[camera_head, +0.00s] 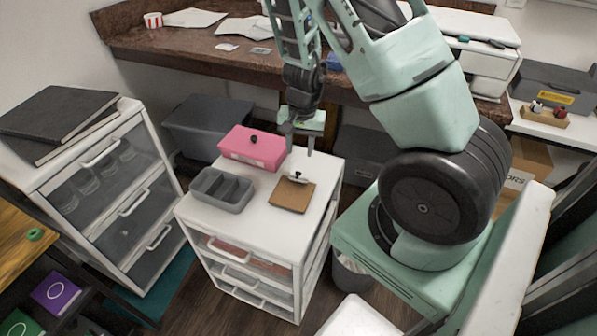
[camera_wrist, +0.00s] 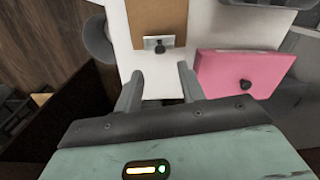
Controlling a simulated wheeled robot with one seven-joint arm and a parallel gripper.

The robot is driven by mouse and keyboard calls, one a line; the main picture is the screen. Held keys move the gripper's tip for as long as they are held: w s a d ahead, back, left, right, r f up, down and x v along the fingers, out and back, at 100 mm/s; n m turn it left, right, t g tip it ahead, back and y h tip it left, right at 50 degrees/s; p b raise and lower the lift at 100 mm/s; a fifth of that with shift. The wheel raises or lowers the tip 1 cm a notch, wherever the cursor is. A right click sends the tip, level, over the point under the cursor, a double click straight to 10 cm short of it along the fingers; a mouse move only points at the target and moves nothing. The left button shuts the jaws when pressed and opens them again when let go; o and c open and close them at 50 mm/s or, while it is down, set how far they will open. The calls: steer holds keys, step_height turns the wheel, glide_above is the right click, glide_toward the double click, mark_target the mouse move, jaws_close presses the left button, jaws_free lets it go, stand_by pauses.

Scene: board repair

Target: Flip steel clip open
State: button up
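A brown clipboard (camera_head: 291,196) lies on top of the white drawer cabinet. Its steel clip (camera_head: 298,178), with a dark knob, sits at the board's far edge. In the wrist view the clip (camera_wrist: 158,43) shows at the near end of the brown board (camera_wrist: 158,16). My gripper (camera_head: 298,146) is above the far edge of the cabinet top, behind the clip. In the wrist view my gripper (camera_wrist: 158,80) has its two fingers spread with nothing between them. The clip is ahead of the fingertips and apart from them.
A pink box (camera_head: 254,148) with a dark knob stands left of my gripper, and in the wrist view it (camera_wrist: 240,72) is close to the right finger. A grey divided tray (camera_head: 222,189) is on the cabinet top (camera_head: 248,226) left of the board. A brown desk (camera_head: 200,45) stands behind.

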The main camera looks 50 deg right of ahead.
steer(key=f+b, duration=0.1)
steer(key=f, duration=0.3)
steer(key=f+b, duration=0.1)
steer(key=f, duration=0.3)
steer(key=shift+w+a+f, duration=0.1)
steer(key=shift+w, duration=0.1)
jaws_close()
